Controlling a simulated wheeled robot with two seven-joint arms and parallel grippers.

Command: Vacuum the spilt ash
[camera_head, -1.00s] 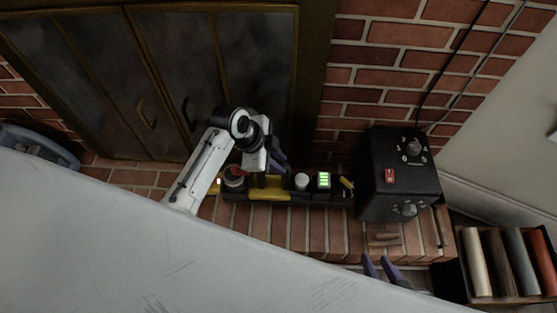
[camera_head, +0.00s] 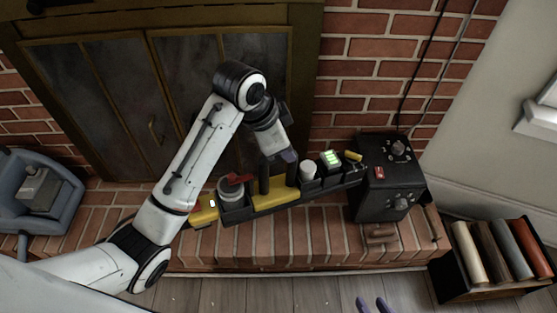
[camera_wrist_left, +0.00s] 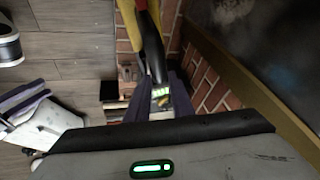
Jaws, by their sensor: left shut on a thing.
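A long black-and-yellow device (camera_head: 278,196) with a black handle, a red-topped round canister, a white cap and a green-lit panel appears in the head view over the brick hearth. It slants up to the right; whether it touches the bricks is unclear. My left gripper (camera_head: 287,156) is shut at its handle. The device also shows in the left wrist view (camera_wrist_left: 153,55), between the purple fingers, with the green panel beyond. My right gripper (camera_head: 371,305) is at the bottom edge, empty, its purple fingers apart. I cannot make out any spilt ash.
A black box with dials (camera_head: 395,195) stands at the device's right end. A rack of coloured rolls (camera_head: 492,262) is at the right. A blue-grey tub (camera_head: 35,213) is at the left. Closed fireplace doors (camera_head: 105,100) stand behind. The front hearth bricks (camera_head: 320,242) are mostly clear.

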